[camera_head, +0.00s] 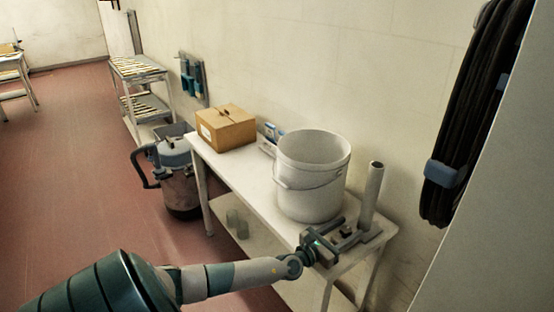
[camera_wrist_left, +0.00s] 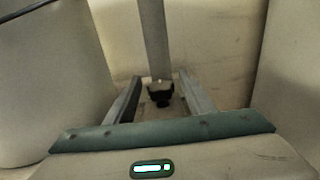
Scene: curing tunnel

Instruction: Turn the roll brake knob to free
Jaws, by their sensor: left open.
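A small dark knob (camera_wrist_left: 160,94) shows in the left wrist view at the foot of a grey upright post (camera_wrist_left: 153,38). In the head view the knob (camera_head: 345,233) is a small dark shape beside the post (camera_head: 372,194), at the right end of the white table. My left gripper (camera_head: 348,229) is open, its two fingers pointing toward the post. In the left wrist view the fingers of my left gripper (camera_wrist_left: 161,78) stand on either side of the knob with gaps. I cannot tell any marking or setting on the knob. My right gripper is not in view.
A white bucket (camera_head: 312,180) stands on the white table (camera_head: 228,172) just left of the post. A cardboard box (camera_head: 226,128) sits farther back. A metal canister (camera_head: 178,175) stands on the floor. Black coiled hose (camera_head: 475,115) hangs at the right.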

